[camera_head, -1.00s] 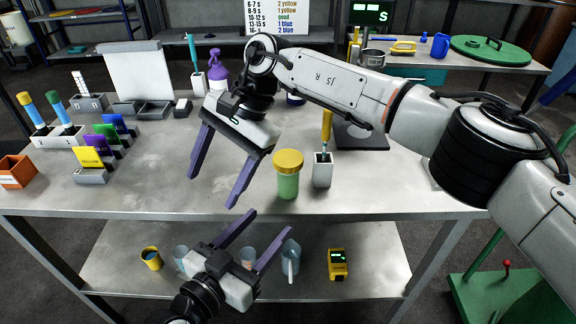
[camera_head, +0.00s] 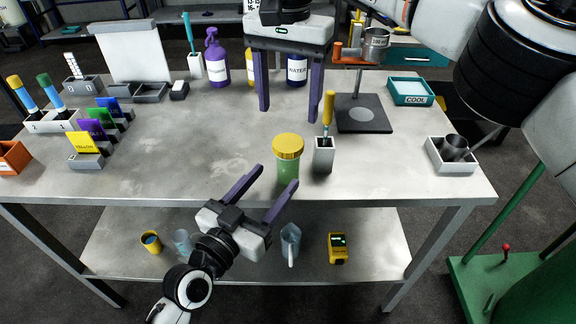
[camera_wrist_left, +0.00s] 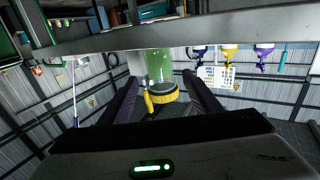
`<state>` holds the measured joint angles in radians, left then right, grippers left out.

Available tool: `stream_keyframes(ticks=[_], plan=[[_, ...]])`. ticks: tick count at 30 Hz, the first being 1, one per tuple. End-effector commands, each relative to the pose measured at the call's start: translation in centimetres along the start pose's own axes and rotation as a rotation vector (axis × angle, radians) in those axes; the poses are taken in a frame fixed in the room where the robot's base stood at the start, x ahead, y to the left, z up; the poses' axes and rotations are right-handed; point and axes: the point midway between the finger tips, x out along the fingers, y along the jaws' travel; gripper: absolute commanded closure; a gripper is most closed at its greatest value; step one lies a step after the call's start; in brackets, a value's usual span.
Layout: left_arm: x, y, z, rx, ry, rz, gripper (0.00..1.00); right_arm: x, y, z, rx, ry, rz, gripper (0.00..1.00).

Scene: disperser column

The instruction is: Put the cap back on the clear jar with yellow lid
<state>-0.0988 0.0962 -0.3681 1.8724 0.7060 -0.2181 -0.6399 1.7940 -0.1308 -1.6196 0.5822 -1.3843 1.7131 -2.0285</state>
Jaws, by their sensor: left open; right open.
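The clear jar (camera_head: 287,170) with green contents stands upright near the table's front edge. Its yellow lid (camera_head: 288,146) sits on top of it. In the left wrist view the picture is upside down, and the jar (camera_wrist_left: 158,65) and lid (camera_wrist_left: 163,94) appear between the fingers. My left gripper (camera_head: 272,180) is open and empty at the front edge, its fingers pointing toward the jar; its right fingertip overlaps the jar's base in the head view, and I cannot tell whether they touch. My right gripper (camera_head: 289,118) is open and empty, pointing down behind the jar.
A white holder (camera_head: 323,156) with a yellow-handled tool stands close right of the jar. A stand with a dark base (camera_head: 364,114) is behind it. Colored card holders (camera_head: 86,148) are at left. The table's left middle is clear.

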Motion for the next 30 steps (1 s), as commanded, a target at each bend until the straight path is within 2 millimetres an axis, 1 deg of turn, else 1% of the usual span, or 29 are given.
stream_keyframes(ticks=[1, 6, 9, 12, 17, 26, 30], plan=[[1.1, 0.0, -0.1, -0.003, 0.003, -0.001, 0.43, 0.0, 0.0, 0.0, 0.000, 0.000, 0.000, 0.35], [4.1, 0.0, -0.1, -0.001, 0.002, -0.001, 0.43, 0.0, 0.0, 0.0, 0.000, -0.001, -0.001, 0.35], [5.6, 0.0, -0.1, -0.002, 0.001, 0.000, 0.43, 0.0, 0.0, 0.0, 0.000, -0.001, -0.001, 0.35], [6.7, -0.1, -0.1, 0.000, 0.001, -0.001, 0.43, 0.0, 0.0, 0.0, 0.000, -0.001, -0.001, 0.35], [7.6, 0.0, 0.0, 0.000, 0.000, -0.001, 0.43, 0.0, 0.0, 0.0, 0.000, -0.001, -0.001, 0.35], [7.7, 0.0, 0.0, 0.000, -0.001, -0.001, 0.43, 0.0, 0.0, 0.0, 0.000, -0.001, -0.001, 0.35], [7.7, 0.0, 0.0, 0.000, -0.001, -0.001, 0.67, 0.0, 0.0, 0.0, 0.000, -0.001, -0.001, 0.35]])
